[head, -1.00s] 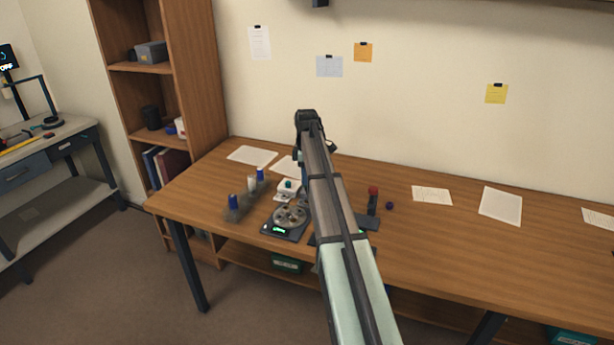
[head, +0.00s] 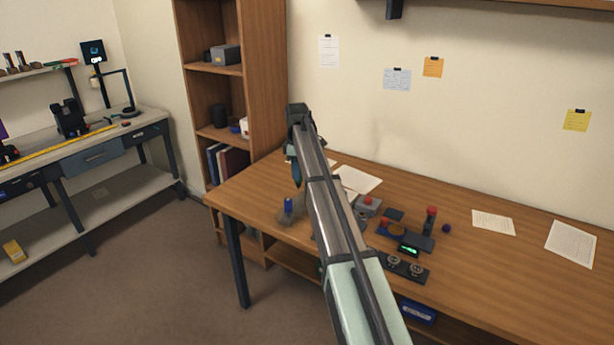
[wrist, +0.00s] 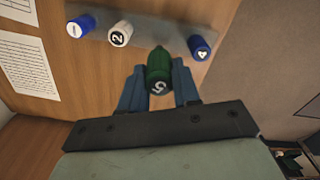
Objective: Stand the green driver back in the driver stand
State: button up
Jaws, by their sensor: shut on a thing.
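The green driver (wrist: 158,65), with a 5 on its end cap, is between the blue fingers of my gripper (wrist: 159,78) in the wrist view. My gripper is shut on it. The driver stand (wrist: 148,32) is a grey bar just beyond, holding two blue drivers and a white driver marked 2 (wrist: 120,33). A gap shows between the white driver and the right blue driver (wrist: 199,47), and the green driver is in front of it. I cannot tell whether its tip touches the stand. In the head view one blue driver (head: 288,206) shows; my arm hides much of the stand.
Small devices and parts, including one with a green display (head: 409,250), lie on the desk right of my arm. Papers (head: 493,222) lie farther right. A bookshelf (head: 228,100) stands behind the desk's left end. The desk's front-left edge is near the stand.

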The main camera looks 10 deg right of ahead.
aim_at(298, 186)
jog(key=shift+s+m, duration=0.15)
jog(key=shift+m, duration=0.35)
jog(key=shift+f, duration=0.2)
jog(key=shift+f, duration=2.1)
jog(key=shift+f, duration=0.2)
jog(key=shift+f, duration=1.75)
jog(key=shift+f, duration=0.45)
jog(key=o, duration=1.5)
jog(key=shift+o, duration=0.2)
jog(key=shift+r, duration=0.15)
